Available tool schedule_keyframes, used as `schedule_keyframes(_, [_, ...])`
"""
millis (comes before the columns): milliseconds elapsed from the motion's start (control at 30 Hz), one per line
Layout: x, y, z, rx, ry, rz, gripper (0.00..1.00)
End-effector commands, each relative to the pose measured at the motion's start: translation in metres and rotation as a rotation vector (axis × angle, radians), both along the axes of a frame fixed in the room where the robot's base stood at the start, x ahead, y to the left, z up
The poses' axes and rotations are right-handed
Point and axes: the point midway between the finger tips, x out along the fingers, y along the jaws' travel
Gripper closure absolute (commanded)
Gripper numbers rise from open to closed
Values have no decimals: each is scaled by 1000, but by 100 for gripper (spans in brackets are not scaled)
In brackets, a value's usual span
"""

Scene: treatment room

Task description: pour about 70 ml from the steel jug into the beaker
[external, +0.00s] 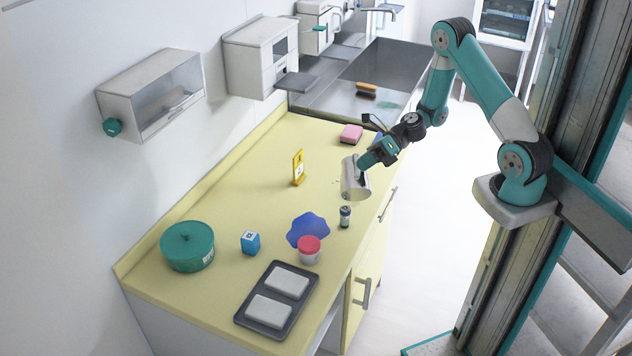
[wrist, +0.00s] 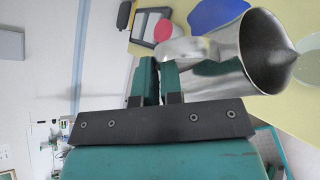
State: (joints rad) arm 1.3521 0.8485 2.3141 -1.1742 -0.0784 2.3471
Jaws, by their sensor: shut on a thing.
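The steel jug (external: 353,180) is in my gripper (external: 368,163), tilted above the right side of the yellow counter. In the wrist view, the jug (wrist: 252,62) shows its open mouth and a pointed spout toward the right. My gripper (wrist: 160,75) is shut on the jug's handle. A pale, see-through round shape (wrist: 309,62), probably the beaker, is cut off by the right edge of the wrist view, beyond the spout. In the external view the beaker is not clear; small dark marks beside the jug may be on it. No liquid stream is visible.
A small dark vial (external: 345,217), a blue cloth (external: 306,231) and a red-lidded cup (external: 309,251) are near the jug. A yellow stand (external: 298,168) is to its left, a pink sponge (external: 351,134) behind. A grey tray (external: 240,320) lies in front. The left middle counter is clear.

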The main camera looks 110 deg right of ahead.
Motion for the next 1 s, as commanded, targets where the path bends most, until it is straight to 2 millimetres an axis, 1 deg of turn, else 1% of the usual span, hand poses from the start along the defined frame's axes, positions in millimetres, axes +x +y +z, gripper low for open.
schedule_keyframes(333, [-1,-4,1,39,-15,1,100])
schedule_keyframes(1000, [-1,-5,0,54,-21,2,100])
